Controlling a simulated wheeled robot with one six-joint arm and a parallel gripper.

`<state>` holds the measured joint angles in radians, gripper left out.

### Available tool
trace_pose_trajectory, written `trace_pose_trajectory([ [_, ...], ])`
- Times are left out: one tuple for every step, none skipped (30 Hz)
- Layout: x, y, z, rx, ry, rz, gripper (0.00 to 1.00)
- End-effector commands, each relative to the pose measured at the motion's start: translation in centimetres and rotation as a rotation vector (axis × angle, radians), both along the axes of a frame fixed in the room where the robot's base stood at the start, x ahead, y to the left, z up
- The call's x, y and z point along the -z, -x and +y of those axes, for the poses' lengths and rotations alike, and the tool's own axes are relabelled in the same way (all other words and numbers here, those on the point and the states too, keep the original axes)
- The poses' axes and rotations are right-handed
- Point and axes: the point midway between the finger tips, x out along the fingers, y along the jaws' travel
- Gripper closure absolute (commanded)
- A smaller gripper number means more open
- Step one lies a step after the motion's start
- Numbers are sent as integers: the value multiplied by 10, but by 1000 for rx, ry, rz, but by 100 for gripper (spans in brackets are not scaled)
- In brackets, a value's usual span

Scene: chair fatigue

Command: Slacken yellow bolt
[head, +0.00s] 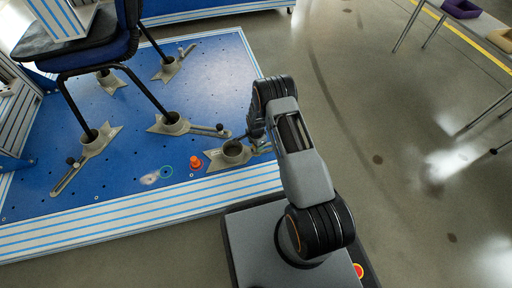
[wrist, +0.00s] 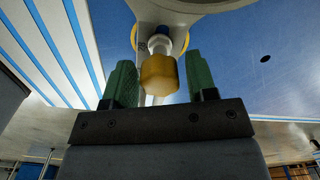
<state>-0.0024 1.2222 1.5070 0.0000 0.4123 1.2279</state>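The yellow bolt (wrist: 159,75) shows in the wrist view, with a dull yellow head on a pale shank under a grey clamp part (wrist: 185,6). My gripper (wrist: 161,82) has two green fingers, one on each side of the bolt head. The fingers are apart, with visible gaps between them and the bolt, so it is open. In the head view my gripper (head: 256,140) is low beside a grey clamp cup (head: 233,153) at the right edge of the blue platform. I cannot make out the yellow bolt in that view.
A dark blue chair (head: 92,50) stands on the blue platform (head: 212,70), its legs in several grey clamps. An orange-red cone-like piece (head: 196,162) sits just left of the nearest clamp. The grey floor (head: 385,170) to the right is mostly clear. Purple and yellow bins (head: 461,8) are far right.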

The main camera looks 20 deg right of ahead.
Motion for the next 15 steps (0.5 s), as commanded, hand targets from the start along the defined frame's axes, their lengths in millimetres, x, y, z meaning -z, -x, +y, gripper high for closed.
trace_pose_trajectory([
  [0,0,0,0,0,0,53],
  [0,0,0,-1,0,0,56],
  [0,0,0,-1,0,0,59],
  [0,0,0,-1,0,0,62],
  [0,0,0,-1,0,0,65],
  [0,0,0,-1,0,0,69],
  [0,0,0,-1,0,0,72],
  [0,0,0,-1,0,0,75],
  [0,0,0,-2,0,0,78],
  [0,0,0,-2,0,0,81],
  [0,0,0,-2,0,0,84],
  [0,0,0,-2,0,0,87],
  [0,0,0,-4,0,0,87],
  [0,0,0,-11,0,0,87],
  [0,0,0,-33,0,0,87],
])
